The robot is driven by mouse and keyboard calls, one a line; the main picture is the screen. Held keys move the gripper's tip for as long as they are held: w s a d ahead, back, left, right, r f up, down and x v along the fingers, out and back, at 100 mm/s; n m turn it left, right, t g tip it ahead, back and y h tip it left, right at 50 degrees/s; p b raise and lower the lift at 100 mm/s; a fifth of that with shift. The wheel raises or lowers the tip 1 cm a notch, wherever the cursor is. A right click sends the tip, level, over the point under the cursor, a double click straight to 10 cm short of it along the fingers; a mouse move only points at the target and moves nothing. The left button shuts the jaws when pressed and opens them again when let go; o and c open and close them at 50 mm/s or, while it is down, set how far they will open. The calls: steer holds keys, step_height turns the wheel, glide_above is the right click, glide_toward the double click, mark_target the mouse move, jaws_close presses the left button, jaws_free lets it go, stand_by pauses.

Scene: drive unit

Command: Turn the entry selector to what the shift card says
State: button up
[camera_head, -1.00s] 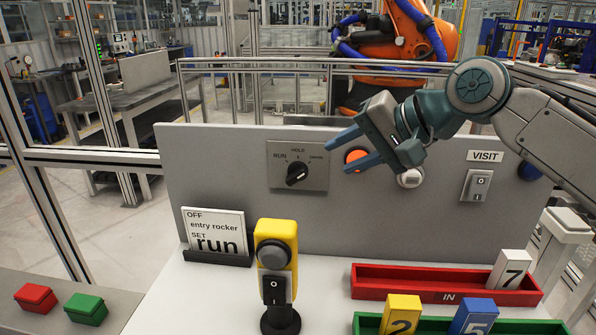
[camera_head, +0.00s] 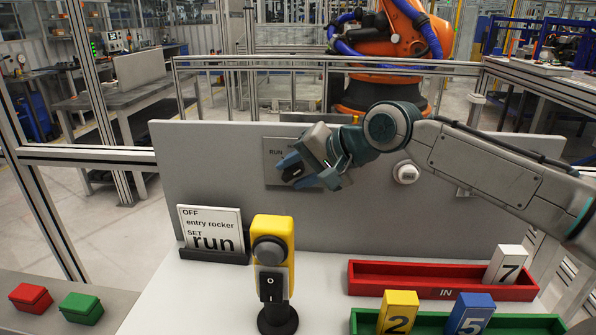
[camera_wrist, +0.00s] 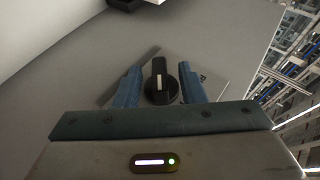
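The entry selector is a black knob (camera_wrist: 159,82) with a pale pointer line, on a grey plate (camera_head: 271,176) on the upright panel. The plate's RUN label shows; its other labels are hidden by my gripper. My gripper (camera_head: 298,178) is at the plate with its blue fingers open. In the wrist view the fingers (camera_wrist: 159,88) stand on either side of the knob, with small gaps showing. Whether they touch it is unclear. The shift card (camera_head: 211,230) stands at the panel's lower left and reads "OFF entry rocker", "SET run".
A yellow post (camera_head: 272,255) with a black rocker stands in front of the panel. A white knob (camera_head: 405,172) is right of my gripper. A red IN tray (camera_head: 400,284) and a green tray (camera_head: 365,322) hold numbered blocks. Red (camera_head: 30,298) and green (camera_head: 81,308) boxes sit at left.

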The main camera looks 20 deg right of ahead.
jaws_close()
steer(key=shift+r+h+p, duration=0.15)
steer(key=shift+h+p, duration=0.15)
steer(key=shift+h, duration=0.1)
steer(key=g+h+p, duration=0.1)
steer(key=h+p, duration=0.1)
steer(key=shift+w+a+r+n+g+h, duration=0.1)
steer(key=shift+r+n+g+h, duration=0.05)
steer(key=shift+n+g+h, duration=0.2)
steer(key=g+h+p, duration=0.1)
steer(key=h, duration=0.1)
steer(key=n+g+h+p, duration=0.1)
steer(key=p, duration=0.1)
steer(key=shift+w+a+r+h, duration=0.1)
steer(key=shift+a+h, duration=0.1)
steer(key=shift+h, duration=0.15)
steer(key=h+p, duration=0.1)
steer(key=g+h+p, duration=0.1)
steer(key=h, duration=0.1)
steer(key=n+h+p, duration=0.1)
steer(key=shift+w+a+g+h, duration=0.15)
steer(key=shift+a+g+h, duration=0.15)
steer(key=shift+a+g, duration=0.05)
steer(key=h, duration=0.2)
steer(key=n+g+h, duration=0.1)
steer(key=h, duration=0.2)
steer(key=shift+a+f+n+g+h, duration=0.25)
steer(key=shift+f+g+h, duration=0.05)
steer(key=shift+g, duration=0.1)
